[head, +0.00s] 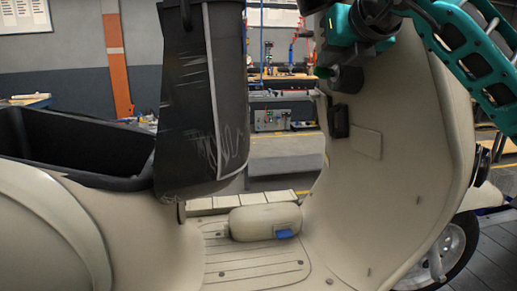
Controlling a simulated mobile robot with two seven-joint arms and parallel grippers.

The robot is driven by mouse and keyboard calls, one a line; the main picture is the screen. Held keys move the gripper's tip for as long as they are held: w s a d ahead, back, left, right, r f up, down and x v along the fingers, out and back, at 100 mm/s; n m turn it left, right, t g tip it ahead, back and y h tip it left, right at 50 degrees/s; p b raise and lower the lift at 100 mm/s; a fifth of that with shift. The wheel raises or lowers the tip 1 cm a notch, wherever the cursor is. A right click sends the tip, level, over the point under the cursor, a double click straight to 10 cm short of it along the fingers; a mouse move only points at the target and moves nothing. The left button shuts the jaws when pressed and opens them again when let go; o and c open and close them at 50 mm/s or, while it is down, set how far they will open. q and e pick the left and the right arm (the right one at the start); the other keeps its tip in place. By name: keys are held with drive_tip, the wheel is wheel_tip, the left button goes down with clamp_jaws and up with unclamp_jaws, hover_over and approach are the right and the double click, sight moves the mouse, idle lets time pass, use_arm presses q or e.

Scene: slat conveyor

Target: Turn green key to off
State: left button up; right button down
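The cream scooter (410,150) fills the foreground, with its leg shield on the right. My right gripper (342,68) is at the upper inner side of the leg shield, at the end of my teal and black arm. A small dark green piece (323,72) shows at its left tip; it may be the green key, but its shape and turn position are too small and covered to read. I cannot tell whether the fingers are open or shut, or whether they touch it. My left gripper is not in view.
The black seat (200,100) stands tipped up, with an open black compartment (70,150) at left. A black fitting (338,121) sits on the leg shield below my gripper. A blue pedal (285,234) is on the floorboard. Open space lies between seat and shield.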

drive_tip(key=shift+a+f+b, duration=0.15)
drive_tip(key=shift+f+b, duration=0.45)
drive_tip(key=shift+f, duration=0.4)
idle(0.9)
idle(0.4)
drive_tip(key=r+v, duration=0.1)
drive_tip(key=v, duration=0.7)
drive_tip(key=shift+r+b, duration=0.2)
drive_tip(key=shift+b, duration=0.25)
idle(0.4)
